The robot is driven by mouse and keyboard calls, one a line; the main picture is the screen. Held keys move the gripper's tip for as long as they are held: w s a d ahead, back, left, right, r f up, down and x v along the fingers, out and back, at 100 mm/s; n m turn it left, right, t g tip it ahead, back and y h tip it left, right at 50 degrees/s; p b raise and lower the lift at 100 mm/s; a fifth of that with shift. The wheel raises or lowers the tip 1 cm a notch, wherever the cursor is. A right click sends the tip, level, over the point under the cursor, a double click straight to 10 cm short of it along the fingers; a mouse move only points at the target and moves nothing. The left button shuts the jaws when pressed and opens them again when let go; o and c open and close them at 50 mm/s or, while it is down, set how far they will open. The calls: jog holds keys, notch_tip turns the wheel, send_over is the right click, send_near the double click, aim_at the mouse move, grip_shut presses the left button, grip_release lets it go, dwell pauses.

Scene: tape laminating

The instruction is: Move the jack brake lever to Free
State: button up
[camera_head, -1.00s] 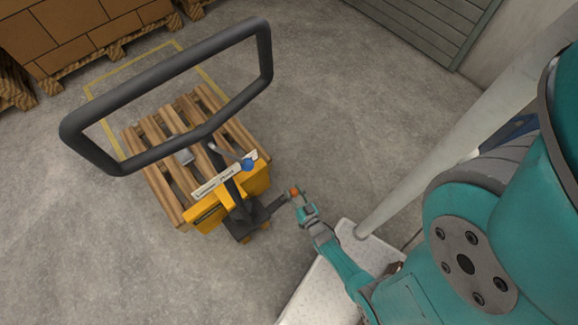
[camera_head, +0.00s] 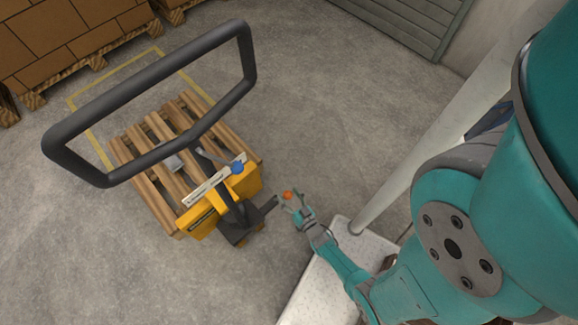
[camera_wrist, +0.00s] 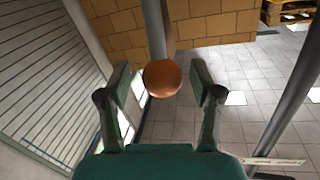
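The jack is yellow and dark grey, with a large black handle loop (camera_head: 150,105). A lever with a blue knob (camera_head: 237,167) stands by a white label plate (camera_head: 213,182), whose words are too small to read. An orange ball knob (camera_head: 287,195) is to the right of the jack body (camera_head: 230,215); in the wrist view the orange knob (camera_wrist: 162,78) sits before a dark grey bar. My gripper (camera_head: 300,203) is open beside it. In the wrist view my gripper's fingers (camera_wrist: 162,88) stand on either side of the knob, with small gaps visible. I cannot tell which knob is the brake lever's.
Brown boxes (camera_head: 60,40) stand at the back left. A grey shutter (camera_head: 415,20) is at the back right. Bare floor (camera_head: 310,110) lies between.

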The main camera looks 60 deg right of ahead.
jog(key=v, duration=0.7)
jog(key=shift+s, duration=0.2)
jog(key=shift+a, duration=0.15)
dwell(0.5)
